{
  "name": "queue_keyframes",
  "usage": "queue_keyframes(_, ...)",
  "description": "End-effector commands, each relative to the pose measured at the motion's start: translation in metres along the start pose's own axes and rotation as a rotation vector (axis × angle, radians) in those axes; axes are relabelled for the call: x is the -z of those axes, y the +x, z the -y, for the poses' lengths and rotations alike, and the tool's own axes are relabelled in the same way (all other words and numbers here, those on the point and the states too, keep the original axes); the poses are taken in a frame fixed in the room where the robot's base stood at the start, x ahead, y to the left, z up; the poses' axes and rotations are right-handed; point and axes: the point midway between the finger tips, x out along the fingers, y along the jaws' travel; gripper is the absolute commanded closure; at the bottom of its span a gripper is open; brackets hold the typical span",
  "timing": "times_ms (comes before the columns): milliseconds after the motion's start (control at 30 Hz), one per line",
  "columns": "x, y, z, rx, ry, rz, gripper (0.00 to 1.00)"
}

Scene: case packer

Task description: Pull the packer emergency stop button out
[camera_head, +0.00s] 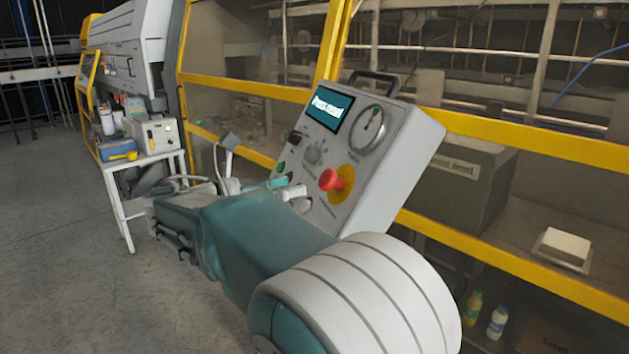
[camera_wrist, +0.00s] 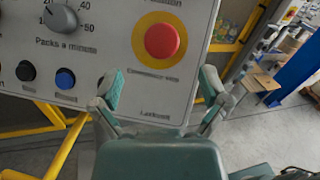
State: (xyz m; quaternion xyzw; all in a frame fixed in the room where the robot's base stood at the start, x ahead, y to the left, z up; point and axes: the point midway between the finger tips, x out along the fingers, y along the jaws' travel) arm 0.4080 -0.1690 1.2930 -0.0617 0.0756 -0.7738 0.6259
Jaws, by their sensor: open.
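The red emergency stop button (camera_head: 336,180) sits on a yellow disc on the sloped face of the grey control box (camera_head: 405,150). In the wrist view the button (camera_wrist: 161,41) is upper middle, ahead of my gripper and between the lines of its fingers. My gripper (camera_wrist: 158,88) is open and empty, its teal-padded fingertips spread apart, just below the button in the picture. In the head view my gripper (camera_head: 287,188) is beside the lower left of the box face, partly hidden by my arm. I cannot tell whether a fingertip touches the panel.
The box face also has a lit screen (camera_head: 328,107), a gauge (camera_head: 368,130), a speed knob (camera_wrist: 61,19), a black button (camera_wrist: 26,71) and a blue button (camera_wrist: 65,78). Yellow-framed machine guarding (camera_head: 520,141) stands behind. A white table (camera_head: 122,176) is at left; the floor (camera_head: 60,240) there is clear.

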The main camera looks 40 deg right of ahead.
Motion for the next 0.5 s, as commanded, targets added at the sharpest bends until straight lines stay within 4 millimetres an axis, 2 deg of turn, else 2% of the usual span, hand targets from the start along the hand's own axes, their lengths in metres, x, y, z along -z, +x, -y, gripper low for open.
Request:
queue_keyframes(100, 0.000, -0.026, -0.001, -0.005, 0.001, 0.002, 0.05)
queue_keyframes(233, 0.000, -0.046, -0.001, -0.003, 0.000, 0.001, 0.05)
queue_keyframes(500, 0.000, -0.060, -0.001, -0.001, 0.000, 0.001, 0.05)
